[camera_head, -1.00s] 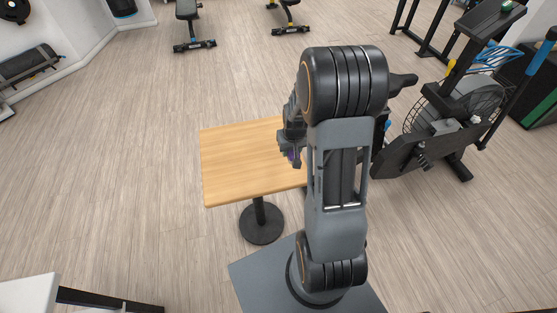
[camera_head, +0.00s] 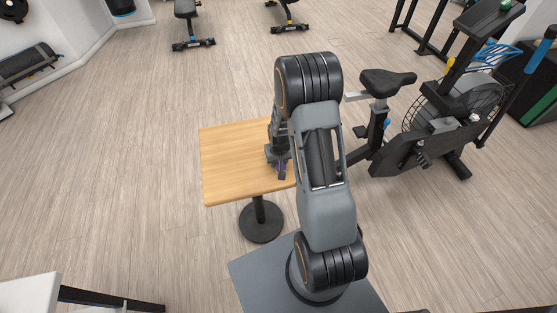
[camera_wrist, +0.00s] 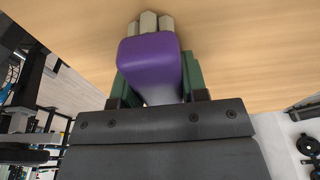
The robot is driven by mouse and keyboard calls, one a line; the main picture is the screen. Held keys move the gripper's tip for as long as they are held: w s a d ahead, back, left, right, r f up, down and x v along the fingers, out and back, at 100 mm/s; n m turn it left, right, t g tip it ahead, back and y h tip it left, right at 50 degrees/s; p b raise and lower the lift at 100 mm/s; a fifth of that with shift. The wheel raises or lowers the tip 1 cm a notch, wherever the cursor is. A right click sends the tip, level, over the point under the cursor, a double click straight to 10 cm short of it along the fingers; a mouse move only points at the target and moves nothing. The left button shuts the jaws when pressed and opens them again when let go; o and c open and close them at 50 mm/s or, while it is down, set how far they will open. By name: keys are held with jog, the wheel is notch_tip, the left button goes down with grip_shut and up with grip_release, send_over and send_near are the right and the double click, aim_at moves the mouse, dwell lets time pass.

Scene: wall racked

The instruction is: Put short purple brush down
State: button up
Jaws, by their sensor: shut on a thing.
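The short purple brush (camera_wrist: 150,62) is between the fingers of my gripper in the wrist view, with pale tips at its far end toward the wooden surface. In the head view a small bit of the purple brush (camera_head: 282,167) shows at my gripper (camera_head: 279,170), which is shut on it. The gripper is over the right part of the wooden table (camera_head: 235,165). I cannot tell whether the brush touches the tabletop. My arm hides the table's right side.
The left and middle of the tabletop are bare. An exercise bike (camera_head: 430,130) stands close to the right of the table. Weight benches (camera_head: 190,25) are at the back. A white surface (camera_head: 28,295) is at the lower left. Open floor lies left of the table.

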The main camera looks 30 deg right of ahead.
jog(key=shift+f, duration=0.25)
jog(key=o, duration=1)
jog(key=shift+r, duration=0.1)
jog(key=shift+c, duration=0.2)
jog(key=r, duration=0.4)
jog(key=s+r, duration=0.1)
jog(key=r, duration=0.6)
jog(key=shift+s+a+r, duration=0.15)
jog(key=shift+s+r, duration=0.15)
jog(key=shift+s, duration=0.05)
jog(key=s+a+r+n+t, duration=0.1)
jog(key=s+a+r, duration=0.3)
jog(key=s+r, duration=0.3)
jog(key=s+a+r+n+t, duration=0.1)
jog(key=s+a+r, duration=0.4)
jog(key=s+r, duration=0.2)
jog(key=shift+r, duration=1.2)
